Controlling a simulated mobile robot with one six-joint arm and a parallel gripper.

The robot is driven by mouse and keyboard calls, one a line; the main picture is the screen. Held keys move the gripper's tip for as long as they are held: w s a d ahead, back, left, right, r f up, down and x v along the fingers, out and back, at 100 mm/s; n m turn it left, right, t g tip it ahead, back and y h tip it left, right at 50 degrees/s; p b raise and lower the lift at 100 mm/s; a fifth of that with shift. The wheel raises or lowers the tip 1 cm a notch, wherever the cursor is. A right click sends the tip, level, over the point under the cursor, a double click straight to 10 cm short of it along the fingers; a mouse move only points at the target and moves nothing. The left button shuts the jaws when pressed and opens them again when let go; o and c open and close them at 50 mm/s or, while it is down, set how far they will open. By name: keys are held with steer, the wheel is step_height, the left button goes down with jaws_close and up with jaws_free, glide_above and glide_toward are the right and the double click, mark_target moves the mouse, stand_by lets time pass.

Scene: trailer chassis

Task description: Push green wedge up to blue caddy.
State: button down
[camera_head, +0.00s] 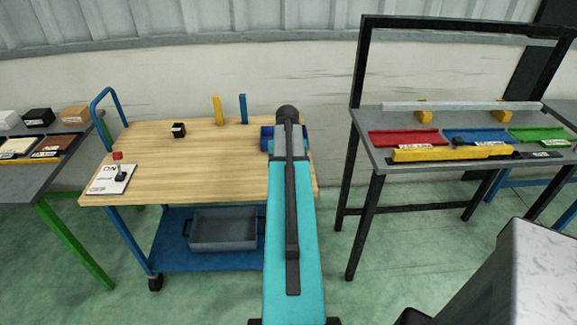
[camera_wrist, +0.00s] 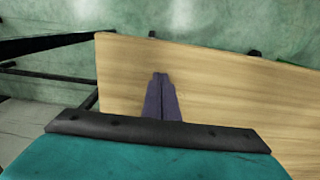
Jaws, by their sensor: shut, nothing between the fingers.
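My gripper (camera_wrist: 160,78) shows in the wrist view as two dark purple fingers, shut with nothing between them. It is over the bare wooden top of a cart (camera_wrist: 220,90); whether it touches the top I cannot tell. In the head view my arm hides the gripper. A dark blue shape (camera_head: 267,139) shows on both sides of my arm's end at the right of the cart; I cannot tell whether it is the blue caddy or part of my arm. I cannot make out a green wedge in either view; my arm may hide it.
The cart top (camera_head: 220,165) is largely clear. It bears a black cube (camera_head: 179,130), a yellow upright block (camera_head: 218,111), a blue upright block (camera_head: 243,109) and a red-knobbed switch plate (camera_head: 111,180). A grey table (camera_head: 375,150) with colored trays stands at the right, another table at the left.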

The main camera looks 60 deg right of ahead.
steer(key=shift+w+d+f+p, duration=0.1)
steer(key=shift+w+d+p, duration=0.25)
steer(key=shift+w+d, duration=0.4)
steer(key=shift+w+d+f+p, duration=0.1)
steer(key=shift+w+d+p, duration=0.3)
steer(key=shift+d, duration=0.5)
steer(key=shift+w+d+r, duration=0.1)
steer(key=shift+w+d, duration=0.5)
steer(key=shift+d, duration=0.25)
steer(key=shift+w+d+r, duration=0.1)
steer(key=shift+w+d, duration=0.5)
steer(key=shift+d, duration=0.25)
steer(key=shift+f, duration=0.1)
steer(key=shift+a, duration=0.1)
